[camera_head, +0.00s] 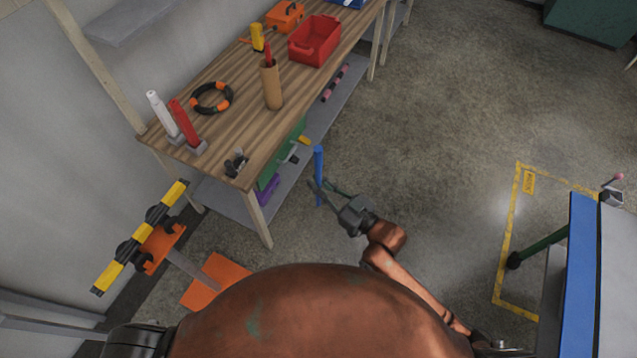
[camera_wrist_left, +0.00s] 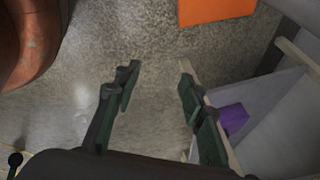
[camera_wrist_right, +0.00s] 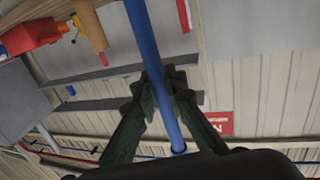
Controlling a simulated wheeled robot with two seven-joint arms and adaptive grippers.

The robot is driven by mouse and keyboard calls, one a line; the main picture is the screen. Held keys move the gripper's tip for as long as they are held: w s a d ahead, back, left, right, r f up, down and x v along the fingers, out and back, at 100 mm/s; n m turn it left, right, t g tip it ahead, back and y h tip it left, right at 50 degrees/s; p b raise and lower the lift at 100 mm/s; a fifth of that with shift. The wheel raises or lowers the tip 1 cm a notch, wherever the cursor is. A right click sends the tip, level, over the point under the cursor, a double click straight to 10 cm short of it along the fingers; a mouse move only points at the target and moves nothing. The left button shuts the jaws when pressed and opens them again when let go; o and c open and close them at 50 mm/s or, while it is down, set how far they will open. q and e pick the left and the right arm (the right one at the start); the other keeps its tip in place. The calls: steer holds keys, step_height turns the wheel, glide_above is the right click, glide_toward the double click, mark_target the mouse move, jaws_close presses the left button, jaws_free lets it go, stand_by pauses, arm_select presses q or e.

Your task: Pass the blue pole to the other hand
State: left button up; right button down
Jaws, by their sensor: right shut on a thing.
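The blue pole (camera_head: 319,163) is upright in the head view, beside the near right corner of the workbench and over the floor. My right gripper (camera_head: 322,188) is shut on it, with part of the pole above and part below the fingers. In the right wrist view the pole (camera_wrist_right: 142,35) runs between the closed fingers (camera_wrist_right: 163,85). My left gripper (camera_wrist_left: 158,75) is open and empty in the left wrist view, with bare floor between its fingers. The left fingers do not show in the head view, and the pole does not show in the left wrist view.
The wooden workbench (camera_head: 235,118) carries a red bin (camera_head: 314,42), a ring (camera_head: 211,98) and a brown cylinder (camera_head: 271,86). A yellow-black bar (camera_head: 140,238) on an orange stand is at left. A blue-edged table (camera_head: 581,275) is at right. Floor between is open.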

arm_select(q)
steer(key=s+f+n+g, duration=0.2)
steer(key=s+n, duration=0.2)
steer(key=s, duration=0.7)
steer(key=s+f+n+g, duration=0.2)
steer(key=s+n, duration=0.2)
steer(key=s, duration=0.7)
steer(key=shift+f+y, duration=0.2)
steer(key=shift+y, duration=0.1)
steer(key=shift+s, duration=0.1)
